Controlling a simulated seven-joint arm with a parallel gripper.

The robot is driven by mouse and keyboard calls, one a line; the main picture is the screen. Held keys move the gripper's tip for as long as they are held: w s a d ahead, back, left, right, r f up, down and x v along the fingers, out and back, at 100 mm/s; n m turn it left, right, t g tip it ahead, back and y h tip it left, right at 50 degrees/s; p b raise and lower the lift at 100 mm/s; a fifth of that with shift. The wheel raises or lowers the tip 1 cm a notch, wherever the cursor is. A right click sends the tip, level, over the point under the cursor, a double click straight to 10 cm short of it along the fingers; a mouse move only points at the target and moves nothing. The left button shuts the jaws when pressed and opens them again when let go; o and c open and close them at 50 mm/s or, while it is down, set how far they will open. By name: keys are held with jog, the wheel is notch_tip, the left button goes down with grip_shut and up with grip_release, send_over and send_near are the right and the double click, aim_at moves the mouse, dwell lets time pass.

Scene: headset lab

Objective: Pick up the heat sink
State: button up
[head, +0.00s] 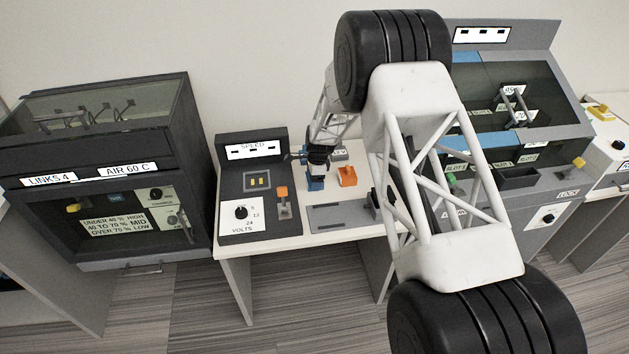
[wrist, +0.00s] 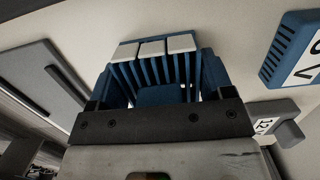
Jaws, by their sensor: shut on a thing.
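The heat sink (wrist: 155,70) looks like a blue finned block with three pale pads along its far edge in the wrist view. My gripper (wrist: 155,95) is shut on it, with dark jaw parts on either side. In the head view my gripper (head: 317,160) is small and points down over the white table. A blue part (head: 315,183) shows just under it, which appears to be the heat sink. I cannot tell whether it touches the table.
A blue labelled block (wrist: 294,48) and a grey labelled part (wrist: 280,122) lie right in the wrist view. An orange part (head: 347,176), a grey plate (head: 340,217) and the SPEED panel (head: 252,190) are near. My arm hides much of the right side.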

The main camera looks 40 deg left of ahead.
jog(key=shift+r, duration=0.1)
jog(key=shift+r, duration=0.8)
notch_tip(320, 180, up, 2)
jog(key=s+d, duration=0.6)
jog(key=d, duration=0.1)
jog(key=s+d+r, duration=0.1)
jog(key=s+d, duration=0.2)
jog(key=s, duration=0.1)
jog(key=shift+d, duration=0.2)
jog(key=shift+s+d+r, duration=0.1)
jog(key=shift+s+d, duration=0.45)
jog(key=shift+d, duration=0.05)
jog(key=s+d, duration=0.3)
jog(key=d, duration=0.1)
jog(key=s+d, duration=0.4)
jog(key=s+d+r, duration=0.1)
jog(key=s+d, duration=0.2)
jog(key=d, duration=0.1)
jog(key=shift+s+d, duration=0.25)
jog(key=shift+d, duration=0.15)
send_over(328, 216)
jog(key=shift+f, duration=0.75)
